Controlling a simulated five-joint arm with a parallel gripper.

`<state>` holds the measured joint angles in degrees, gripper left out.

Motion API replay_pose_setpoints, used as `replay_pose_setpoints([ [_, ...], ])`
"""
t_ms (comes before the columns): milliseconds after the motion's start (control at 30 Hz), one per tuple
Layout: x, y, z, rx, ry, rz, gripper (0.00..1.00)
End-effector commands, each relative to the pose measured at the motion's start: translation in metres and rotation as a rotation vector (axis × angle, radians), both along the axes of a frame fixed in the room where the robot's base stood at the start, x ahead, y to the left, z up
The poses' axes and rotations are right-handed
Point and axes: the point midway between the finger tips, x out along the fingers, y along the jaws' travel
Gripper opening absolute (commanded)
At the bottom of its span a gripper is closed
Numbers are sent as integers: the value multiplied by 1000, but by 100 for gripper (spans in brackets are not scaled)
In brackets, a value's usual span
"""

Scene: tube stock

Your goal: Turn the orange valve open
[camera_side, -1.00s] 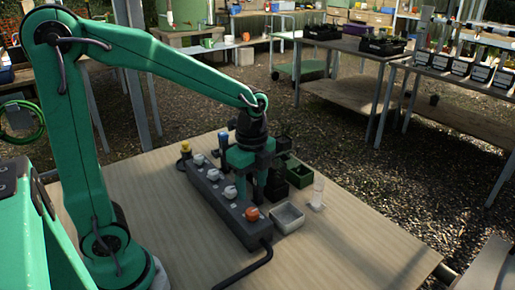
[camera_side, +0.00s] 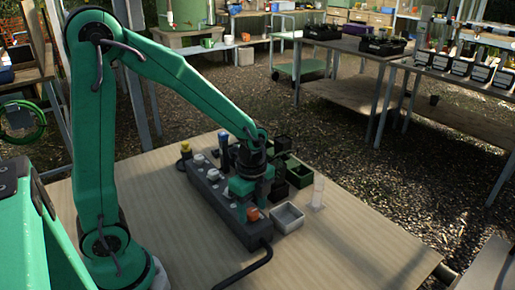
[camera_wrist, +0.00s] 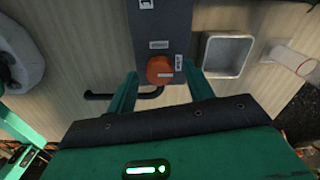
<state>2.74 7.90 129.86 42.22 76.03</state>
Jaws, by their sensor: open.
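The orange valve (camera_side: 253,214) is a round knob at the near end of a dark grey manifold block (camera_side: 232,228). In the wrist view the orange valve (camera_wrist: 159,69) sits between and just beyond the two green fingers, with small white labels beside it. My gripper (camera_side: 250,203) is over the near part of the block, close to the orange valve. In the wrist view my gripper (camera_wrist: 159,84) is open, with a finger on each side of the knob's line and nothing held. Whether a finger touches the valve cannot be told.
White valve knobs (camera_side: 198,160) sit farther along the block. A pale square tray (camera_side: 287,218) and a clear upright cylinder (camera_side: 317,193) stand to the right. Dark pots (camera_side: 299,173) stand behind. A black hose (camera_side: 262,262) leaves the block's near end. The front right tabletop is clear.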

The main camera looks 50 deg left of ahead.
Motion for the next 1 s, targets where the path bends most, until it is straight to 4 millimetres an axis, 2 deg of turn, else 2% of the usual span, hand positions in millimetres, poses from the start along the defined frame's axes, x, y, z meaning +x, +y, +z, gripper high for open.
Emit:
replay_pose_setpoints([
  [300,0,0,-3,0,0,0,52],
  [367,0,0,-3,0,0,0,42],
  [533,0,0,-2,0,0,0,9],
  [567,0,0,-2,0,0,0,7],
  [1000,0,0,-2,0,0,65,8],
])
